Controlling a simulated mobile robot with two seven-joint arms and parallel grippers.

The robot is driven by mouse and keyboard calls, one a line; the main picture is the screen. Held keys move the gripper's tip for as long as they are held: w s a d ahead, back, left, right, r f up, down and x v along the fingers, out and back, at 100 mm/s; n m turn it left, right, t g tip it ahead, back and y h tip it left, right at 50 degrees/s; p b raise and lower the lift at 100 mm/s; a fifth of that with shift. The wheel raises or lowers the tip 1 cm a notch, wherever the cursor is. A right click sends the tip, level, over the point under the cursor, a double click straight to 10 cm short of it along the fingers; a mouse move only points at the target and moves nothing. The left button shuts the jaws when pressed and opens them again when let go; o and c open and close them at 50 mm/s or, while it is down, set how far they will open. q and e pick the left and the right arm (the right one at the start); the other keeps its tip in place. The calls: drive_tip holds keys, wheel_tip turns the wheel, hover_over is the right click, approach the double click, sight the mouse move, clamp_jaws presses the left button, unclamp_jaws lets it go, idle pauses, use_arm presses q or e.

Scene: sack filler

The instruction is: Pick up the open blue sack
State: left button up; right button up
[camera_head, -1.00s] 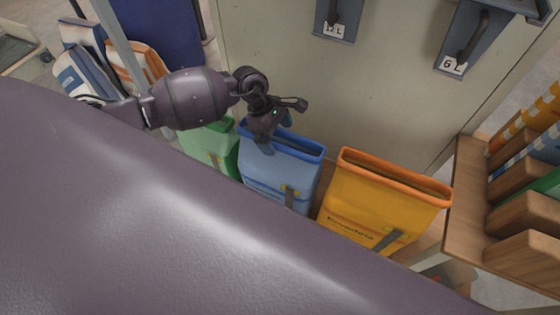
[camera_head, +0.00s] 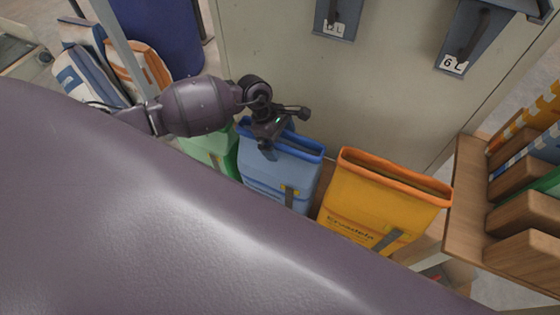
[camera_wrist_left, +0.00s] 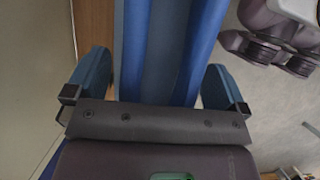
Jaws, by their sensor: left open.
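The open blue sack (camera_head: 281,178) stands upright between a green sack and a yellow one, its mouth facing up. My left gripper (camera_head: 270,140) is over the far left part of its mouth, and the wrist hides that stretch of the rim. In the left wrist view, its two blue fingers stand wide apart, one on each side of the blue sack's edge (camera_wrist_left: 165,45). The fingers are open, and gaps show between them and the blue material. My right gripper does not show clearly in either view.
The green sack (camera_head: 218,150) is close on the left; the yellow sack (camera_head: 375,205) with an orange rim is on the right. A pale machine panel (camera_head: 390,90) rises behind. A wooden rack (camera_head: 468,200) stands at the right. Folded sacks (camera_head: 85,75) lie at the upper left.

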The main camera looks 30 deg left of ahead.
use_arm(q)
drive_tip(key=shift+c, duration=0.3)
drive_tip(key=c, duration=1.1)
